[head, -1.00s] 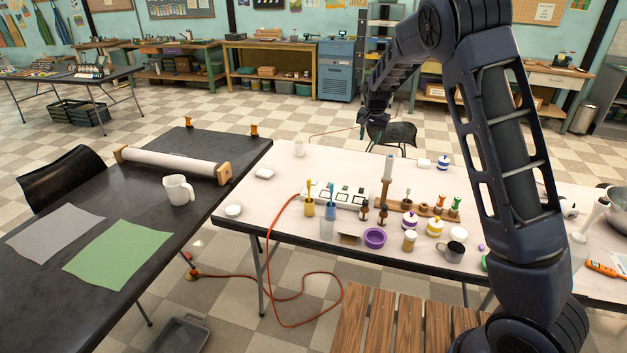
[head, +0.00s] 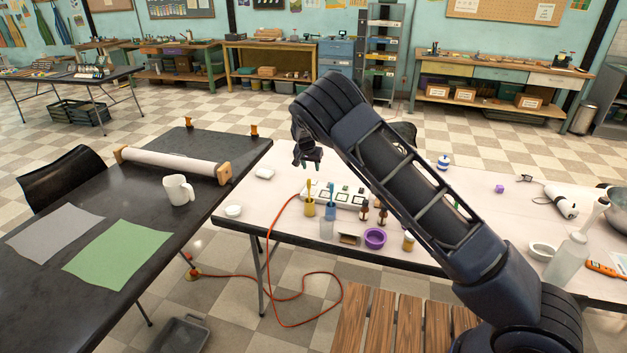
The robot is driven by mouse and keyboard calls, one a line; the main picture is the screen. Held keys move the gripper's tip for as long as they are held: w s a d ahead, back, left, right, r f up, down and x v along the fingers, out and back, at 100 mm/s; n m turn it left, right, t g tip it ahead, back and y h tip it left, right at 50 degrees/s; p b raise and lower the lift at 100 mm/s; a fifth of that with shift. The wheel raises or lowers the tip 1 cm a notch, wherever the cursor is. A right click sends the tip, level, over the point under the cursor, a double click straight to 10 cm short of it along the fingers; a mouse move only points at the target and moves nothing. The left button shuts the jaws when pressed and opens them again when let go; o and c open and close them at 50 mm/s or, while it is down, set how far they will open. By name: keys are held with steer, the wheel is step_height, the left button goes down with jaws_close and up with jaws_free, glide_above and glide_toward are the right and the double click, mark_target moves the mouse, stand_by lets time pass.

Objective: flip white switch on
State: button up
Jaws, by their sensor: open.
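A white power strip (head: 352,200) lies on the pale table, with several dark-and-green square spots on its top. I cannot tell which is the white switch or how any switch is set. An orange cord runs from its left end. My gripper (head: 308,163) hangs fingers down, apart from the strip, above and behind its left end in the picture. Its jaws are open and nothing shows between them. My forearm hides part of the table to the right of the strip.

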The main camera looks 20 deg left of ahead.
mark_target(314, 182)
steer(key=x, duration=1)
